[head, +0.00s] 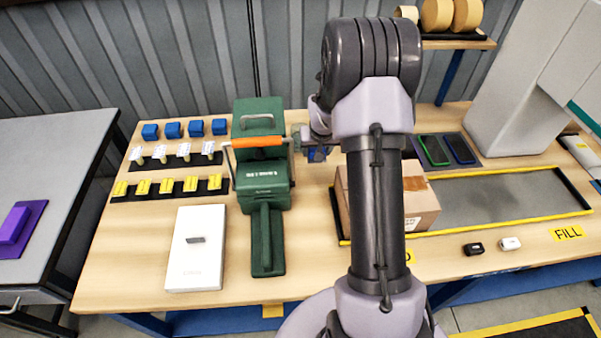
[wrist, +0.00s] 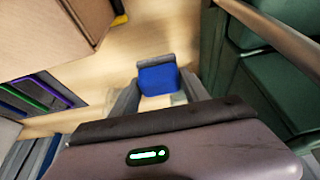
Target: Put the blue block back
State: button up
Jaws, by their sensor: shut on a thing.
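A blue block (wrist: 157,79) is between the fingers of my gripper (wrist: 159,92) in the wrist view, with a grey edge along its top side. In the head view my gripper (head: 312,146) is over the table, just right of the green machine, and a bit of the blue block (head: 318,154) shows beneath it. My gripper is shut on this block. My arm hides part of the area around it. A row of several more blue blocks (head: 172,130) stands at the back left of the table.
The green machine (head: 262,178) with an orange handle stands close left of my gripper. A cardboard carton (head: 422,204) is on the right, partly behind my arm. Rows of white and yellow pieces (head: 167,187) and a white box (head: 196,248) lie left. Two phones (head: 447,150) lie behind the carton.

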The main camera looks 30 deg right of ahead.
jog(key=f+b, duration=0.1)
jog(key=f, duration=0.3)
jog(key=f+b, duration=0.1)
jog(key=f, duration=0.3)
jog(key=shift+s+d+f, duration=0.1)
jog(key=shift+s+d, duration=0.05)
jog(key=shift+d, duration=0.05)
jog(key=shift+f+b, duration=0.2)
jog(key=shift+b, duration=0.1)
jog(key=o, duration=1.2)
jog(key=p+v, duration=0.3)
jog(key=v, duration=0.9)
jog(key=shift+r+p, duration=0.25)
jog(key=shift+p, duration=0.15)
jog(key=shift+r, duration=0.1)
